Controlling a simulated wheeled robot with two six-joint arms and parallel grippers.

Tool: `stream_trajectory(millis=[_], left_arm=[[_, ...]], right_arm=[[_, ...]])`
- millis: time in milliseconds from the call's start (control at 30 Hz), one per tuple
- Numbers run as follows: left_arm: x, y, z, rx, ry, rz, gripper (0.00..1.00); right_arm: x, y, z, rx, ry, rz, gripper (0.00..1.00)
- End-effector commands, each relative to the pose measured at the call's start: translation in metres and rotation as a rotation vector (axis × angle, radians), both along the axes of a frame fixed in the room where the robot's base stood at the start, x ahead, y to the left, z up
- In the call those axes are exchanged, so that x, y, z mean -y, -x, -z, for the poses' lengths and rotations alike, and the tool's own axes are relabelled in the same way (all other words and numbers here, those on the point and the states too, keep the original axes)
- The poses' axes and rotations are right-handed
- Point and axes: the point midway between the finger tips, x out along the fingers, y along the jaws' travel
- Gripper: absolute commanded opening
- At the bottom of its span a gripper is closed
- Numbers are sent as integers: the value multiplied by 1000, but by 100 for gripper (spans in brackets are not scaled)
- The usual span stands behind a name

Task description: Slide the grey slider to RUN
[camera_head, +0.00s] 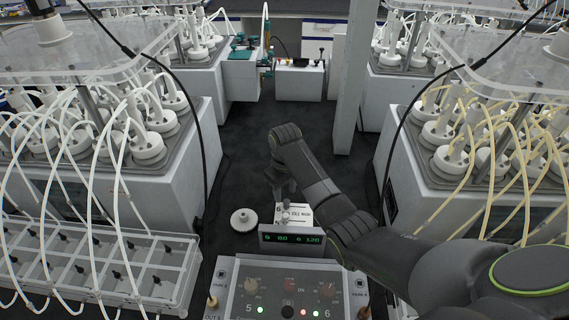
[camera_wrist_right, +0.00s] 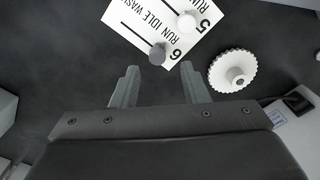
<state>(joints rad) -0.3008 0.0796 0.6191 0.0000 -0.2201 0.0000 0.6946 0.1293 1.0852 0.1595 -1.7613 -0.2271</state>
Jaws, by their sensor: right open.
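The grey slider (camera_wrist_right: 157,55) is a round grey knob on a white panel (camera_wrist_right: 140,22). It sits on the lane marked 6, towards the end by the word RUN; I cannot tell its exact alignment. A white knob (camera_wrist_right: 186,22) sits on the lane marked 5. My right gripper (camera_wrist_right: 160,68) is open and empty, its fingertips just short of the grey knob, with the knob lined up with the gap. In the head view my right gripper (camera_head: 284,190) hangs over the far side of the white panel (camera_head: 301,215) and partly hides the knobs. My left gripper is not seen.
A white toothed disc (camera_head: 244,220) lies left of the panel; it also shows in the wrist view (camera_wrist_right: 232,71). A green-lit display (camera_head: 291,238) stands in front of the panel, with a dial box (camera_head: 255,275) nearer. Reactor benches flank the dark floor.

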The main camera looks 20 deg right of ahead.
Motion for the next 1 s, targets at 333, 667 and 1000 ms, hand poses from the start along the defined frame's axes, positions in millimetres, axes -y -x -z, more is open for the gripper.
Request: stream_trajectory(millis=[333, 667, 1000], left_arm=[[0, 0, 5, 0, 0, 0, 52], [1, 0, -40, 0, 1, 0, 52], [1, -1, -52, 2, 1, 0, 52]], right_arm=[[-1, -2, -91, 5, 0, -1, 41], [-1, -1, -131, 0, -1, 0, 41], [-2, -1, -142, 0, -1, -1, 41]])
